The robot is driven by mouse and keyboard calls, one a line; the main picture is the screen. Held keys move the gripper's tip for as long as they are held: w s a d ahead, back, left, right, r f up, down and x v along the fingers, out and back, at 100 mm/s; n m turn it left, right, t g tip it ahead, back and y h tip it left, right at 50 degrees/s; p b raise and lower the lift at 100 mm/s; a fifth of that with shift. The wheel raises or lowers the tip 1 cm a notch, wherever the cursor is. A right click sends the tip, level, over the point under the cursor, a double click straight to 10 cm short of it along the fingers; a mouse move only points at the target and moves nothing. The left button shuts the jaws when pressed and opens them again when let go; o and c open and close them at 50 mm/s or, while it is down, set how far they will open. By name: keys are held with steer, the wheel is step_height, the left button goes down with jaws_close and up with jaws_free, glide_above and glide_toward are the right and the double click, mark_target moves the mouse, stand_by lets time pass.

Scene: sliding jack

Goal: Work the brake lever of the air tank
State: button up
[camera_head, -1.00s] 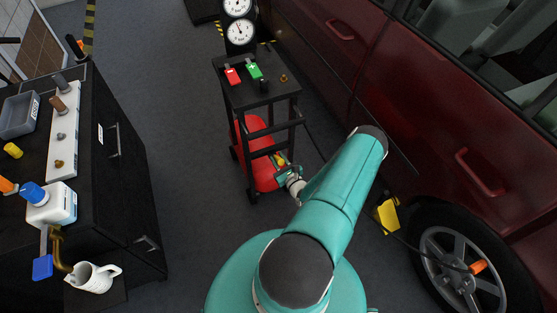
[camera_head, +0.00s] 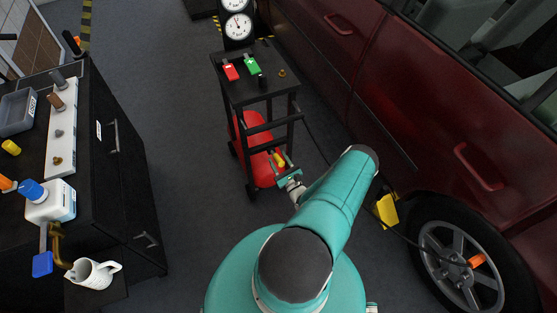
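The red air tank (camera_head: 258,168) lies in the lower part of a black wheeled cart. My gripper (camera_head: 283,164) is at the right end of the tank, low beside the cart's front right leg. Its teal fingers look spread apart. A small yellow piece (camera_head: 278,159), possibly the brake lever's grip, shows at or between the fingertips. I cannot tell whether they touch it. The rest of the lever is hidden or too small to make out.
The cart top (camera_head: 240,92) bears red and green switches, with gauges (camera_head: 238,26) behind. A dark red car (camera_head: 415,130) with a wheel (camera_head: 455,262) and a yellow chock (camera_head: 387,210) stands right. A black cabinet (camera_head: 115,190) stands left. Floor between cabinet and cart is clear.

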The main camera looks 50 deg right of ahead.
stand_by(0.3)
steer(key=v, duration=1.3)
steer(key=shift+s+a, duration=0.25)
steer(key=shift+s, duration=0.05)
steer(key=shift+f, duration=0.1)
